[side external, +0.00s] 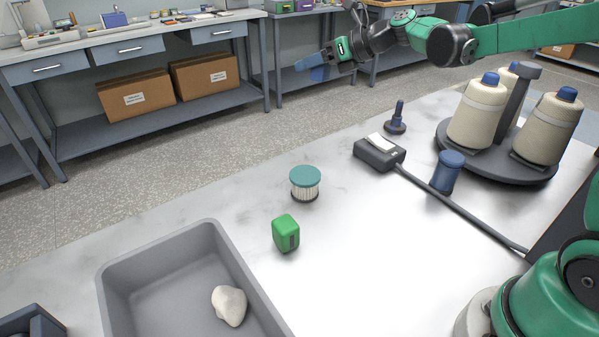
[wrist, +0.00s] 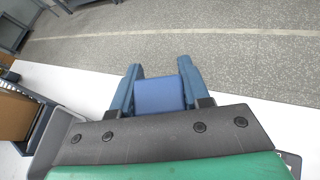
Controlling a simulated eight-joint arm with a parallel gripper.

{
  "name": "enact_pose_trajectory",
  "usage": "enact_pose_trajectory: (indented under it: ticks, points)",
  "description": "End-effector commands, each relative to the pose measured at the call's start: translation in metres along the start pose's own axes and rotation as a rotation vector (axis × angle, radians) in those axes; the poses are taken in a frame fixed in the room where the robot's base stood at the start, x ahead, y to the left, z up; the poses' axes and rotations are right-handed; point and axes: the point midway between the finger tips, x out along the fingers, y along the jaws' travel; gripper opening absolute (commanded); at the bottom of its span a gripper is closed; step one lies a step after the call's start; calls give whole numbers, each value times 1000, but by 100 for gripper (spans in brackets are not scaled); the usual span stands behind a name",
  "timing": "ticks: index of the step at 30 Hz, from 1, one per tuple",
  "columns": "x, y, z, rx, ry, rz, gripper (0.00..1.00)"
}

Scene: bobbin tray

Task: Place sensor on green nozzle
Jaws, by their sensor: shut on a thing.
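My gripper (side external: 323,66) is raised at the top centre of the side view, beyond the table's far edge. In the wrist view its blue fingers (wrist: 159,80) are shut on a smooth blue block (wrist: 158,96). I cannot tell whether this block is the sensor. A green rounded block with a dark side panel (side external: 286,233) stands on the table near the grey bin, well away from my gripper. A dark blue nozzle-shaped piece (side external: 396,119) stands upright on a round base farther back. I see no clearly nozzle-shaped green thing.
A teal-lidded filter (side external: 305,184) stands behind the green block. A dark box (side external: 380,152) trails a cable near a blue cylinder (side external: 448,172). A round carrier (side external: 490,168) holds cream bobbins at right. A grey bin (side external: 150,262) holds a white lump (side external: 229,305).

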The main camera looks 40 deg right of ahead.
Motion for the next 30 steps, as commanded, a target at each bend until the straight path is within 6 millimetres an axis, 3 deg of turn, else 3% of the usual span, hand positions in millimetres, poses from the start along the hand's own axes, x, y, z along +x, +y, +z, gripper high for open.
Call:
enact_pose_trajectory:
  ticks: [6,9,13,16,20,30]
  points:
    - [-4,114,-9,-327,78,426,0]
    - [-18,160,-15,-470,96,619,0]
    - [-36,201,-21,-611,105,813,0]
    - [-47,218,-24,-674,105,904,0]
    - [-48,224,-34,-706,104,950,0]
    - [-13,208,-102,-706,104,950,0]
